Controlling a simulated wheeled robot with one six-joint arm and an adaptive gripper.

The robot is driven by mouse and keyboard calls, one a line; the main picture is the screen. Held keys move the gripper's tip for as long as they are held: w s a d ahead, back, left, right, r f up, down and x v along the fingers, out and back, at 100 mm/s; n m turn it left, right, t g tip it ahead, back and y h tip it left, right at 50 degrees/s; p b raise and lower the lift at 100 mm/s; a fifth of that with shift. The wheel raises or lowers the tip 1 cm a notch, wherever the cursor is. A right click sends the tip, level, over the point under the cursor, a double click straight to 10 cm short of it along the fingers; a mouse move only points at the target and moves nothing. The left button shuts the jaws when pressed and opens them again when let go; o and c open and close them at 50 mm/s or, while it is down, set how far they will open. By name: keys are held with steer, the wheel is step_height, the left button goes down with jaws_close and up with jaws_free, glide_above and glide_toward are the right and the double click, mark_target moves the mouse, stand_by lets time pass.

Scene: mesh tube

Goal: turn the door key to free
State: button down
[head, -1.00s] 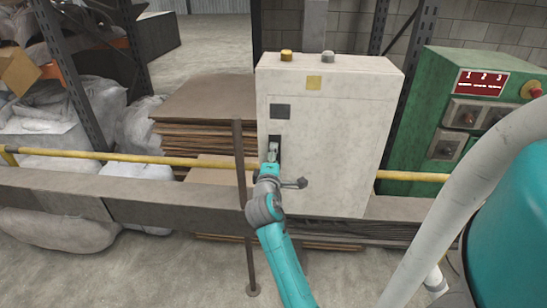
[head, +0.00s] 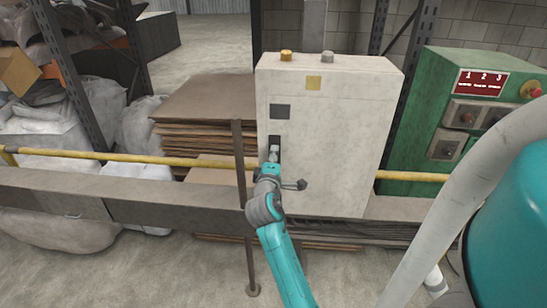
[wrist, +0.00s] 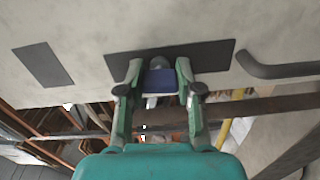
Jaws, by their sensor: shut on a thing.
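A pale cabinet (head: 335,140) has a dark upright lock plate (head: 276,143) on the left of its door; the plate also shows in the wrist view (wrist: 214,55). A key with a blue head (wrist: 160,82) stands at the middle of this plate. My gripper (head: 273,156) is in front of the plate. In the wrist view my gripper (wrist: 160,88) has its two fingers closed on either side of the blue key head. The key's shaft and the keyhole are hidden.
A dark door handle (wrist: 282,70) sticks out near the plate. A yellow rail (head: 120,158) and a brown post (head: 239,180) run close to my arm on the left. A green control box (head: 480,110) stands at the right.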

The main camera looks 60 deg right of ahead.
steer(key=m, duration=0.8)
steer(key=shift+m, duration=0.4)
steer(key=m, duration=0.4)
steer(key=shift+m, duration=2)
steer(key=c, duration=0.8)
jaws_free()
steer(key=shift+o, duration=0.2)
steer(key=shift+a, duration=0.1)
